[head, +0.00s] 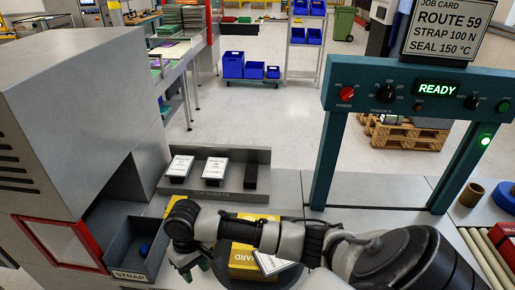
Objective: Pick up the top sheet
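A grey rack marked TOP SHEETS (262,157) stands behind my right arm. It holds two stacks with white printed faces, a left sheet stack (180,167) and a middle sheet stack (215,169), and a dark block (250,176) at the right. My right arm reaches across from the lower right. Its gripper (195,271) points down in front of the rack and left of a yellow box (243,272). The fingertips are small and partly hidden, so I cannot tell whether they are open or shut. My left gripper is not in view.
A grey bin marked STRAP (130,275) lies left of the gripper beside a large grey machine (75,110). A teal strapping frame (330,150) showing READY stands at the right. A roller conveyor (482,250) runs along the right edge.

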